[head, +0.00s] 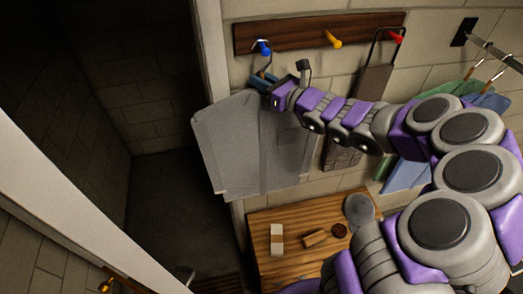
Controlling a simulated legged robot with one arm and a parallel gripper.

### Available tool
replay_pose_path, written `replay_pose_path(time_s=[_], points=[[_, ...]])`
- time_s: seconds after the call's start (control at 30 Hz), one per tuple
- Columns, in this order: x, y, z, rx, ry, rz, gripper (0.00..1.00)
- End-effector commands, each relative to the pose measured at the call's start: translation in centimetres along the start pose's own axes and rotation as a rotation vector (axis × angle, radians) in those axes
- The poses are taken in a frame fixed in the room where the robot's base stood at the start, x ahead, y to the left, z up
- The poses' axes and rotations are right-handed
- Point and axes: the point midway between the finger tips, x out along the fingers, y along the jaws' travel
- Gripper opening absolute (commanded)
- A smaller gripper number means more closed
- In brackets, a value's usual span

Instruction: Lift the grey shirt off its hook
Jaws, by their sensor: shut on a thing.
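The grey shirt (225,140) hangs against the wall at the left end of the wooden hook board (290,35), partly across the dark doorway's edge. A thin hanger (264,66) rises from its top to the blue hook (264,48). The hanger looks to be on or right at that hook; I cannot tell if they touch. My gripper (268,82) is at the shirt's top, just below the blue hook, shut on the shirt or its hanger. The arm comes in from the right and hides part of the shirt's right upper side.
A yellow hook (332,39) and a red hook (396,37) share the board. A dark item (372,82) hangs from the red one. Green and blue clothes (408,174) hang at right. A wooden table (268,218) with small items stands below. A door frame (212,50) is at left.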

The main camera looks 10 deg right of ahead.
Motion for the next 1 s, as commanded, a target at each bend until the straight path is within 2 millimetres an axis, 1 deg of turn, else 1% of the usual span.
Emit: replay_pose_path(time_s=[0.03,0.1,1.0], points=[[0.00,0.00,-0.01,0.001,0.000,0.000,0.05],[0.00,0.01,-0.02,0.001,0.000,0.000,0.00],[0.02,-0.02,-0.06,0.001,0.001,0.000,0.00]])
